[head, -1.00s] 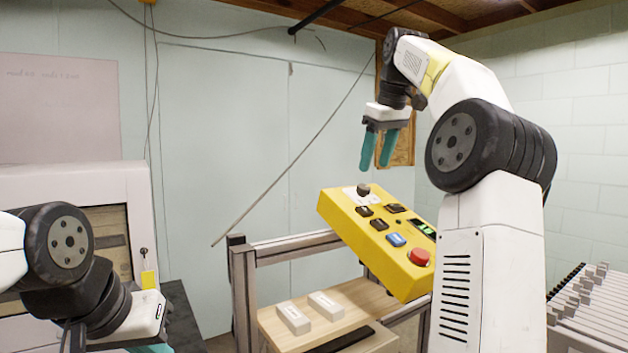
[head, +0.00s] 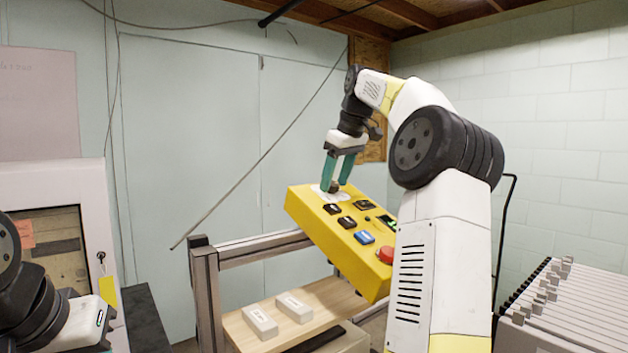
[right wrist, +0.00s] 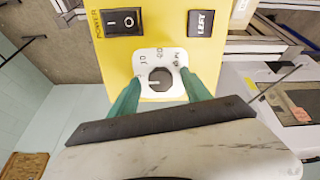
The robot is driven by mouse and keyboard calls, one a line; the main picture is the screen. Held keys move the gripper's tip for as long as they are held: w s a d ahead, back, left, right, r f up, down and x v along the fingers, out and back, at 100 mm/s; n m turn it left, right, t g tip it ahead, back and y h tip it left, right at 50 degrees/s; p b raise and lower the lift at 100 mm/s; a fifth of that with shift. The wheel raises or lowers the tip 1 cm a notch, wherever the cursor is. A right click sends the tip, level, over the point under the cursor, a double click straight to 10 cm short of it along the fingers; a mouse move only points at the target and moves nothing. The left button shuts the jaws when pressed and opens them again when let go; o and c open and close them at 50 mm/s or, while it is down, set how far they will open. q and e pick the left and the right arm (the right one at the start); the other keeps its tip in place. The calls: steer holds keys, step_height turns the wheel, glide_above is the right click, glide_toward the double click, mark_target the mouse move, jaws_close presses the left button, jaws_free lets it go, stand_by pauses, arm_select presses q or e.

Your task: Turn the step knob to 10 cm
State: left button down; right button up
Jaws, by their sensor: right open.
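The step knob (head: 333,186) is a dark round knob on a white dial plate at the far left end of the yellow control box (head: 318,224). In the right wrist view the knob (right wrist: 160,79) shows with a pale pointer mark toward the left of its dial; the dial's small figures are too blurred to read surely. My right gripper (head: 337,184) is open, its two teal fingers on either side of the knob. I cannot tell whether they touch it. My left arm shows at the lower left, but its gripper is out of view.
The box also carries black switches (head: 346,222), a blue button (head: 364,237), a green display and a red button (head: 385,254). Below, two pale blocks (head: 260,322) lie on a wooden shelf (head: 318,300). A ribbed rack (head: 570,310) stands at the right.

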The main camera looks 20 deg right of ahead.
jaws_close()
stand_by(0.3)
steer(key=shift+a+m, duration=0.1)
steer(key=shift+m, duration=0.3)
steer(key=m, duration=0.3)
steer(key=shift+m, duration=2.5)
jaws_free()
